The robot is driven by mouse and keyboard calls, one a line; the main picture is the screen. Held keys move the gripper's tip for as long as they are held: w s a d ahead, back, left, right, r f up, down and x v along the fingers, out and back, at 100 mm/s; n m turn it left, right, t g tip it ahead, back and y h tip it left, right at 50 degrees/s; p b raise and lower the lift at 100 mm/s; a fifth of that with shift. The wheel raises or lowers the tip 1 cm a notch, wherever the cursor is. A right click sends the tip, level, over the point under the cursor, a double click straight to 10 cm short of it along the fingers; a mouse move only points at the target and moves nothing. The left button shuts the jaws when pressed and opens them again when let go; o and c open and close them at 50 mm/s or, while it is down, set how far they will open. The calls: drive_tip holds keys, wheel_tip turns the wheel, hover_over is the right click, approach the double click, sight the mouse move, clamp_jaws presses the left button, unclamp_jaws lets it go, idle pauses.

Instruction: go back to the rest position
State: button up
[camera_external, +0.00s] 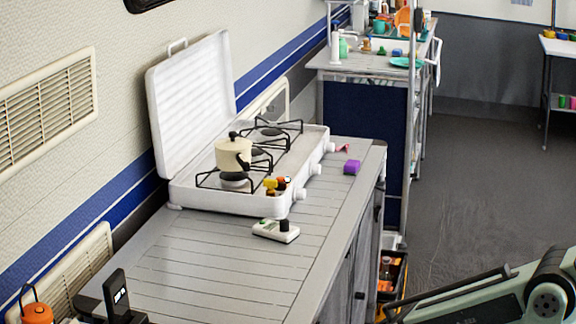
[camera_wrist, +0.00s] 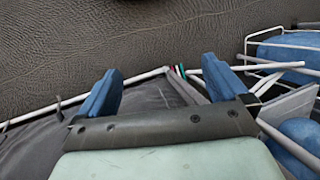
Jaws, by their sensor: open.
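My gripper (camera_wrist: 160,68) shows in the wrist view with its two blue fingers spread wide apart. Nothing is between the fingers. It hangs over dark floor and a dark grey surface, away from the counter. In the external view only part of my arm shows at the bottom right, and the gripper cannot be made out there.
White-framed furniture with blue cushions (camera_wrist: 285,52) stands right in the wrist view. Open floor (camera_external: 480,170) lies right of the counter.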

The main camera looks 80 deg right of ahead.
drive_tip(key=s+a+f+g+h, duration=0.1)
drive_tip(key=s+a+f, duration=0.3)
drive_tip(key=s, duration=0.4)
drive_tip(key=s+a+f+g+h, duration=0.2)
drive_tip(key=s+a+f+g, duration=0.1)
drive_tip(key=s, duration=0.6)
drive_tip(key=shift+a+f+n, duration=0.3)
drive_tip(key=shift+a+f, duration=0.4)
drive_tip(key=shift+a, duration=0.15)
